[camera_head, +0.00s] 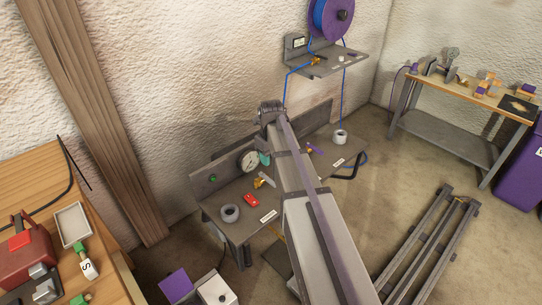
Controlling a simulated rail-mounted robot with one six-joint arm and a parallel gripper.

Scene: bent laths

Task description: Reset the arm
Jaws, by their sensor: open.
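My arm (305,215) reaches up from the bottom of the head view to a dark joint (268,112) in front of the wall. It passes over the middle of a grey workbench and hides part of it. I cannot make out the gripper's fingers beyond this joint, and nothing held by them shows.
The grey workbench (243,226) carries a gauge (249,161), a red object (251,200) and rolls. A wall shelf (327,63) with a blue spool (331,17) is above. A wooden bench (30,175) stands left, another table (450,95) right. A slatted rack (432,240) is on the floor.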

